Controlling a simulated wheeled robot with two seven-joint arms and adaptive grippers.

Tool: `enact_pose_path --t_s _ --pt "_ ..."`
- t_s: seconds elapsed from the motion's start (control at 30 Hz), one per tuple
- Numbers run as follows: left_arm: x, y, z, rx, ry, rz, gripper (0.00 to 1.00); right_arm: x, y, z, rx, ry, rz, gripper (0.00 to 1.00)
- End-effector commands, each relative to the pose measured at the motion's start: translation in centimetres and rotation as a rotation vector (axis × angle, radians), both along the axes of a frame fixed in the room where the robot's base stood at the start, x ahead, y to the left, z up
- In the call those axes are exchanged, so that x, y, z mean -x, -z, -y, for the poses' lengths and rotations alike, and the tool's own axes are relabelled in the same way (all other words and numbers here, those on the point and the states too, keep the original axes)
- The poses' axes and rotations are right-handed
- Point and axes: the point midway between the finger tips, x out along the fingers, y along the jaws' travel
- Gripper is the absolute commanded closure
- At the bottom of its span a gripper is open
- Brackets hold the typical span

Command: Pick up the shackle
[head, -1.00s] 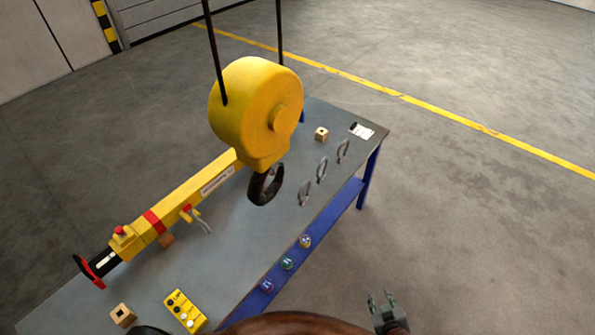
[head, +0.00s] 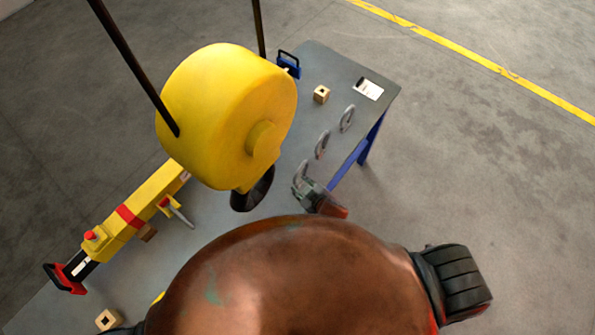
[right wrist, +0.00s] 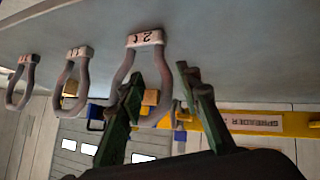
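Three grey shackles stand in a row near the table's right edge in the head view: a far one (head: 347,118), a middle one (head: 322,144) and a near one (head: 301,176). My right gripper (head: 313,192) is at the near one. In the right wrist view a shackle marked "2 t" (right wrist: 146,38) is right at my open right gripper (right wrist: 158,74); one side of its loop shows between the fingers. I cannot tell if they touch it. Shackles marked "1 t" (right wrist: 78,52) and with a red mark (right wrist: 28,60) stand further left. My left gripper is not in view.
A big yellow hook block (head: 215,110) with a dark hook (head: 252,190) hangs over the grey table (head: 210,215), left of the shackles. A yellow beam (head: 115,228), a wooden block (head: 321,94) and a white card (head: 369,89) are on the table.

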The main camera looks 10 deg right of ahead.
Motion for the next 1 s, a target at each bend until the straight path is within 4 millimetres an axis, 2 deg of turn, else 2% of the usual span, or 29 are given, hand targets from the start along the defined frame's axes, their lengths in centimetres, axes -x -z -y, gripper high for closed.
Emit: enact_pose_path --t_s 0.17,0.33,0.67,1.0 --pt "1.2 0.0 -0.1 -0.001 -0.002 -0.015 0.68 -1.3 1.8 -0.8 0.001 -0.012 -0.001 0.68" --pt "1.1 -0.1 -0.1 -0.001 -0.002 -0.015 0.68 -2.8 3.7 -1.2 -0.001 -0.014 0.001 0.68" --pt "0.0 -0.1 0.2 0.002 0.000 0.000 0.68 -3.4 4.3 -1.2 -0.001 -0.010 0.001 0.68" --pt "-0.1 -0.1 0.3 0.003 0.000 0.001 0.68 -3.3 4.3 -1.1 -0.001 -0.009 0.001 0.90"
